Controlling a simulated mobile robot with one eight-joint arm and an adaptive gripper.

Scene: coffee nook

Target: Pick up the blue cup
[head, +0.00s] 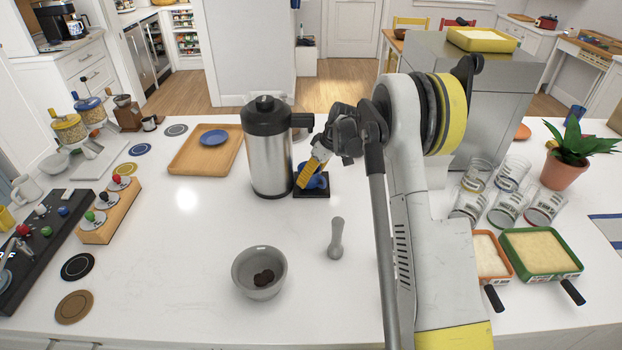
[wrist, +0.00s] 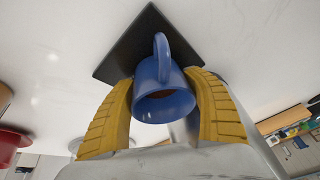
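The blue cup (wrist: 165,97) sits on a black square pad (wrist: 119,58), its handle pointing up in the wrist view and its dark opening facing the camera. In the head view the cup (head: 319,182) is partly hidden behind a yellow finger, beside the large steel flask. My gripper (wrist: 161,88) has one yellow finger on each side of the cup, close against its wall. I cannot tell whether both fingers press on it. In the head view my gripper (head: 309,174) points down at the cup and pad.
The steel flask (head: 270,155) stands just left of my gripper. A wooden tray with a blue plate (head: 214,138) lies farther left. A grey bowl (head: 259,272) and a grey tool (head: 337,238) are in front. Several glasses (head: 507,205) stand right of my arm.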

